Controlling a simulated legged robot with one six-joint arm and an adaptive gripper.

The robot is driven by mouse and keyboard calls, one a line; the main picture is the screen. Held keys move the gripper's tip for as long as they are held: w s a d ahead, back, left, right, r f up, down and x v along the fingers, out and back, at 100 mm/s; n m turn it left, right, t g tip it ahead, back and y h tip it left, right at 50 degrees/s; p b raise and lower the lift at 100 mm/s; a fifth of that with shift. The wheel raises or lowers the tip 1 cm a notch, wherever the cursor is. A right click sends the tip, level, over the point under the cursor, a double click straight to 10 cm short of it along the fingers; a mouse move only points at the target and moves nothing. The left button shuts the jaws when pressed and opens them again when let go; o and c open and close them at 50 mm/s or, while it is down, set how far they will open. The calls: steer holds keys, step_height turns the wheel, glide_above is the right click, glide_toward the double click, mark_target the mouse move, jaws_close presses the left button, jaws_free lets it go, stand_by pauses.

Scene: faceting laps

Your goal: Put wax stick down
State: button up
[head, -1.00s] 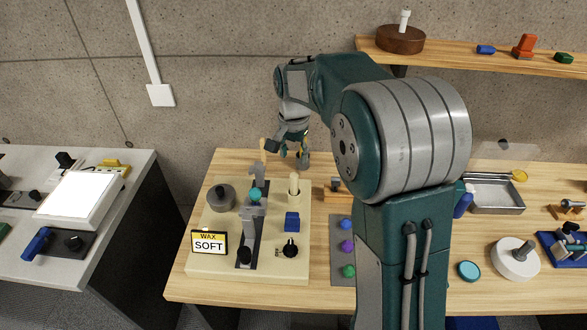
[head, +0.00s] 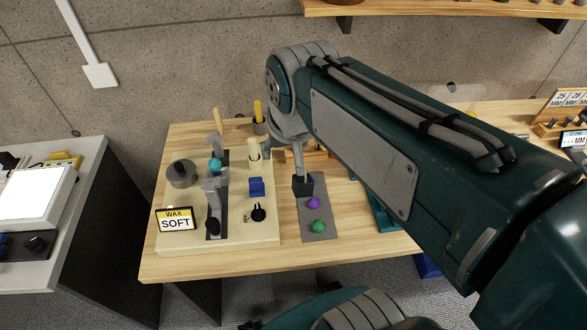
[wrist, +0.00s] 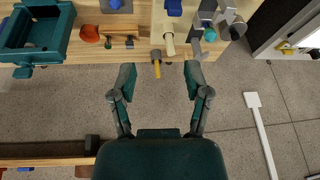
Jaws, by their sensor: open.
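A yellow stick (head: 258,109), apparently the wax stick, stands upright in a grey cup (head: 260,128) at the back of the wooden table, just behind the cream machine (head: 185,240). The stick also shows in the wrist view (wrist: 157,70), with its cup beyond it. My gripper (wrist: 160,80) is open and empty. Its two fingers are spread on either side of the stick in that view, with clear gaps and no contact visible. In the head view my gripper (head: 286,166) hangs below the forearm, and one finger covers part of the grey mat.
The machine carries a WAX SOFT sign (head: 175,219), a cream post (head: 254,149) and a blue block (head: 256,187). Purple (head: 313,203) and green (head: 317,226) stones lie on the grey mat (head: 322,188). A wall shelf (head: 440,8) runs above. A white bench (head: 75,185) stands left.

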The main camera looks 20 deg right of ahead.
steer(key=s+f+n+t, duration=0.1)
steer(key=s+f+n, duration=0.1)
steer(key=s, duration=0.4)
steer(key=shift+s, duration=0.25)
stand_by(2.1)
